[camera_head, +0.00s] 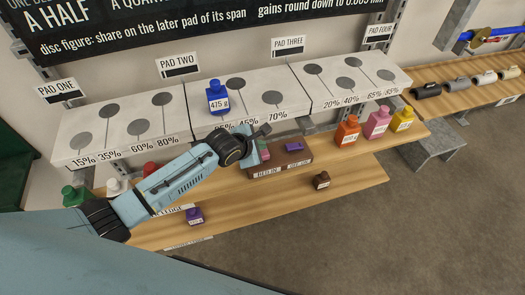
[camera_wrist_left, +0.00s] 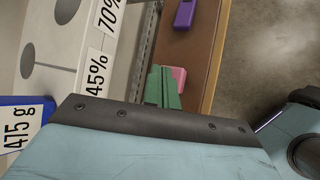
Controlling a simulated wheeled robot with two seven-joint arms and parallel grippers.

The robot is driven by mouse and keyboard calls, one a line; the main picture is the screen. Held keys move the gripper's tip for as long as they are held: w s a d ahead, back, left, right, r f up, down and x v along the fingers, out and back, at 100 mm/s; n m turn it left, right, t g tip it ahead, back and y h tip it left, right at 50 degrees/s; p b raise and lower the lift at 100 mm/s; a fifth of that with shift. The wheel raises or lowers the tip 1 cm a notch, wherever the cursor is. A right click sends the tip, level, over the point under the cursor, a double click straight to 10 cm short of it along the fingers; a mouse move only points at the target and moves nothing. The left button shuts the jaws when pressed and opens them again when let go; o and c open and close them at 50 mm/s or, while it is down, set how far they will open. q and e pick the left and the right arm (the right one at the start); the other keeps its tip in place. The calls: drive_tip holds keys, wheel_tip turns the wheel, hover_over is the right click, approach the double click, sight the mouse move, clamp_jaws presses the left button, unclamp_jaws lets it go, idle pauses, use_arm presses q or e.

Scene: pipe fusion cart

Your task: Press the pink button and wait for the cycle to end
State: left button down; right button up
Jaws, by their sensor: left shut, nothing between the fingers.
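A purple button (camera_head: 294,146) is on the same box to the right and shows in the left wrist view (camera_wrist_left: 184,14). My right gripper is not in view.
Orange (camera_head: 347,132), pink (camera_head: 377,123) and yellow (camera_head: 402,119) bottles stand at the right.

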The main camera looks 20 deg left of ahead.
use_arm(q)
drive_tip(key=shift+f, duration=0.2)
drive_tip(key=shift+f, duration=0.25)
drive_tip(key=shift+f, duration=0.6)
idle(1.0)
drive_tip(key=shift+r, duration=0.1)
drive_tip(key=shift+r+p, duration=0.85)
drive_tip(key=shift+p, duration=0.15)
wheel_tip(320, 180, up, 5)
drive_tip(key=p, duration=0.6)
drive_tip(key=shift+r, duration=0.15)
